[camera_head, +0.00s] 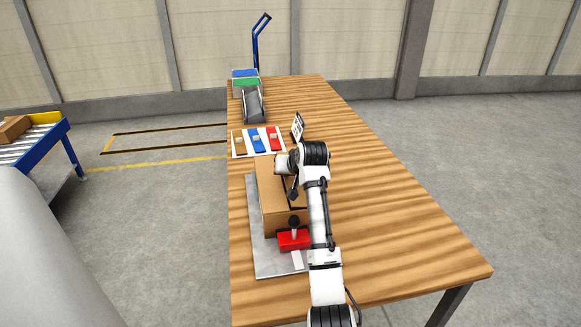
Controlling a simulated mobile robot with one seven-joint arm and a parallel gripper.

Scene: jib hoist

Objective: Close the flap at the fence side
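A brown cardboard box (268,205) sits on a grey plate (262,255) on the wooden table. A dark line or gap shows along its top, beside my gripper. My arm reaches over the right side of the box and hides much of that side. My gripper (292,190) points down at the box's top; its fingers are small and dark, and I cannot tell whether they are open or touching a flap. I cannot make out a fence or the flap beside it clearly.
A red block with a black knob (293,239) stands at the box's near end. Beyond the box lie a white board with brown, blue and red patches (257,142), a small dark-and-white panel (297,126) and a grey holder (252,104). The table's right side (400,240) is clear.

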